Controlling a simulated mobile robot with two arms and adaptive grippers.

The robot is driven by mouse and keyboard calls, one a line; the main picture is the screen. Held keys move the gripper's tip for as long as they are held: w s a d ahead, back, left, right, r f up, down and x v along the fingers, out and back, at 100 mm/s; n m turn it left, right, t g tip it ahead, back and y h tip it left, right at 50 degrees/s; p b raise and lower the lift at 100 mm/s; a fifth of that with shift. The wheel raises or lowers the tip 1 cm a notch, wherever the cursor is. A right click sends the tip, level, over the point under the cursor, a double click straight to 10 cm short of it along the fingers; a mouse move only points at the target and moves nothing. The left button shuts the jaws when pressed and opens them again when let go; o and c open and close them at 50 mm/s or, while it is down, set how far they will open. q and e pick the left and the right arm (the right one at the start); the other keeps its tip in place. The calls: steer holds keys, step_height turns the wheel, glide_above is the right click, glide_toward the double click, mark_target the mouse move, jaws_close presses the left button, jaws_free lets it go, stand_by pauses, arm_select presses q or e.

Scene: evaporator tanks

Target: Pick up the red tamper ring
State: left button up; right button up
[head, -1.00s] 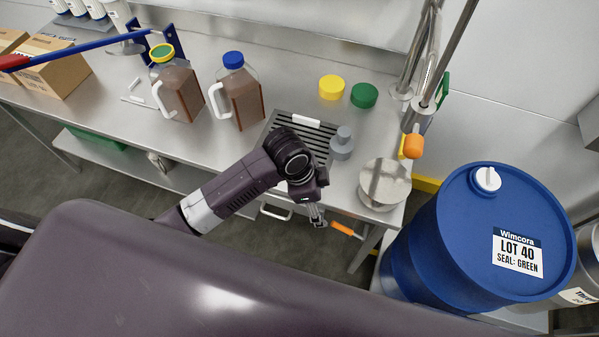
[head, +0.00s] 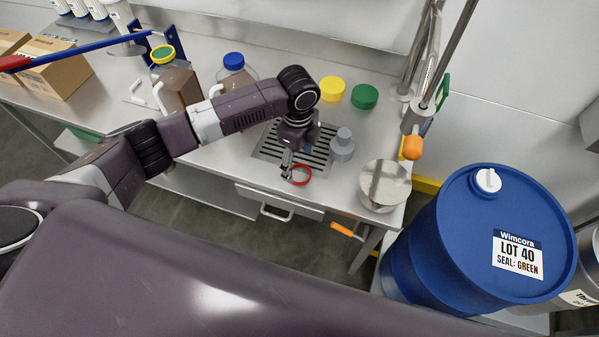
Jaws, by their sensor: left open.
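The red tamper ring (head: 309,177) lies at the front edge of the steel counter (head: 225,160), just in front of the drain grate (head: 268,150). My left gripper (head: 288,170) points down at the ring's left side, and its fingers overlap the ring's left part in the head view. The gripper is open. Whether a finger touches the ring or stands inside it cannot be told. My right gripper is not in view.
A grey stopper-like piece (head: 342,148) stands right of the ring, by a steel pot (head: 384,186). Yellow (head: 331,88) and green (head: 364,96) caps lie behind. Two brown jugs, one blue-capped (head: 234,62), stand left. A blue drum (head: 460,240) is at right.

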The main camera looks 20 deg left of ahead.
mark_target(298, 175)
arm_select(q)
step_height(298, 175, down, 4)
steer(key=shift+w+f+p, duration=0.1)
steer(key=shift+f+p, duration=0.05)
steer(key=shift+p, duration=0.15)
steer(key=shift+c, duration=0.4)
steer(key=c, duration=0.7)
